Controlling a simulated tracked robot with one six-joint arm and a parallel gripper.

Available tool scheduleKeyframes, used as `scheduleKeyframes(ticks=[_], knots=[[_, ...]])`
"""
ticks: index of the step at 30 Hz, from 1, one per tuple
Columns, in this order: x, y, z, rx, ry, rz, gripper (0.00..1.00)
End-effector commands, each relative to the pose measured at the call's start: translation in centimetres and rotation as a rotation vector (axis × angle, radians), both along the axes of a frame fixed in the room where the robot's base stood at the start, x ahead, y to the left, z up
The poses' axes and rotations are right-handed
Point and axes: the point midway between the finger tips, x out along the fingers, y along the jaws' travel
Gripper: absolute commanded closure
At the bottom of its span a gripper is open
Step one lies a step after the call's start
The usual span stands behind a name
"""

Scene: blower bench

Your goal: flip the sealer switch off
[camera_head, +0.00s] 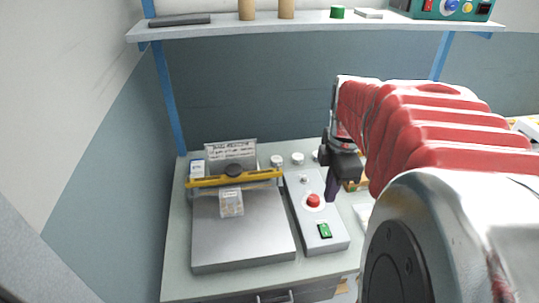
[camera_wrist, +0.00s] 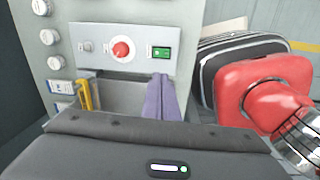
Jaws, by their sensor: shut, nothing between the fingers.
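The sealer has a flat metal plate (camera_head: 245,240) with a yellow bar (camera_head: 262,176) across its back. To its right is a pale control panel (camera_head: 336,243) with a small silver knob (camera_head: 303,180), a red knob (camera_head: 313,200) and a green switch (camera_head: 325,230) at the near end. In the wrist view the green switch (camera_wrist: 161,53) sits right of the red knob (camera_wrist: 122,49). My gripper (camera_head: 331,198) is shut and empty, its purple fingers pointing down by the panel's right side in the head view. The fingers (camera_wrist: 161,90) appear apart from the switch.
A small clear bag (camera_head: 231,203) lies on the plate. A printed sign (camera_head: 230,152) stands behind the sealer, with several round white-topped items (camera_head: 297,159) to its right. A shelf (camera_head: 330,22) runs above the bench. My red arm hides the bench's right side.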

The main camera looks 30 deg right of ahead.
Motion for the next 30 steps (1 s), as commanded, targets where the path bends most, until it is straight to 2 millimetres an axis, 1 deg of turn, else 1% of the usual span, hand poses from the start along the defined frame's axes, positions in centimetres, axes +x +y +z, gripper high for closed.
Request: scheduleKeyframes(ticks=[7,14,20,30], knots=[[1.0,5.0,1.2,-0.011,-0.081,-0.202,1.00],[1.2,9.7,2.0,0.015,-0.175,-0.423,1.00],[0.8,13.6,2.5,0.070,-0.254,-0.610,1.00],[-0.7,19.6,2.8,0.231,-0.359,-0.924,1.00]])
